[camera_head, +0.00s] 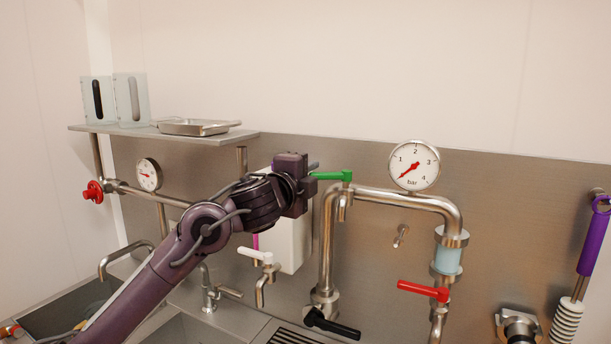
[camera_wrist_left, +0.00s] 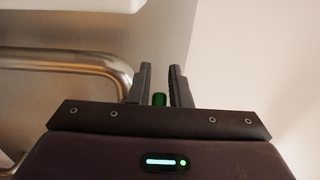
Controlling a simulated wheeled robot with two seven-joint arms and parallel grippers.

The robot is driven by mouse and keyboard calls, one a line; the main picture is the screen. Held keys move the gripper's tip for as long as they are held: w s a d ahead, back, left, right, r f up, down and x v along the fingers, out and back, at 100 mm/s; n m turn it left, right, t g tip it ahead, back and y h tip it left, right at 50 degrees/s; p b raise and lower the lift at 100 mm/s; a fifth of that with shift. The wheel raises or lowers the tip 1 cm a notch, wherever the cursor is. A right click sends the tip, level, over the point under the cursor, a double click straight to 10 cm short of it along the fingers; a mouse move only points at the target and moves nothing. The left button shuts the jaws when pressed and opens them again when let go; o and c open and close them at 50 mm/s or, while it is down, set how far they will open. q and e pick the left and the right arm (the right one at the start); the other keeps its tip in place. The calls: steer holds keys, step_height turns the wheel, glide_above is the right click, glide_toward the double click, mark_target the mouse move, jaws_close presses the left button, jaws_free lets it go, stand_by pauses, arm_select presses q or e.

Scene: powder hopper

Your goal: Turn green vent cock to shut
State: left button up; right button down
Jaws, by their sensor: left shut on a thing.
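The green vent cock (camera_head: 332,175) sits at the top of the left bend of the steel pipe, its green lever lying level and pointing left. My left gripper (camera_head: 314,176) is at the lever's left end, shut on it. In the left wrist view the green lever end (camera_wrist_left: 159,99) shows between the two dark fingers (camera_wrist_left: 160,85). The fingers hide part of the lever. My right gripper is not in view.
A pressure gauge (camera_head: 414,165) stands on the steel pipe (camera_head: 395,196) to the right. A red lever (camera_head: 423,290), a black lever (camera_head: 331,324) and a white-handled tap (camera_head: 255,254) are lower down. A shelf (camera_head: 165,132) with a metal tray (camera_head: 194,127) is at upper left.

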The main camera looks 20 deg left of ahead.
arm_select(q)
steer(key=shift+w+d+r, duration=0.15)
steer(key=shift+w+d, duration=0.15)
steer(key=shift+w, duration=0.45)
steer(key=shift+w+d, duration=0.25)
steer(key=shift+w, duration=0.35)
steer(key=o, duration=0.6)
steer(key=shift+d, duration=0.1)
steer(key=shift+o, duration=1.3)
steer(key=shift+d, duration=0.35)
steer(key=shift+a+f, duration=0.2)
steer(key=shift+f, duration=0.1)
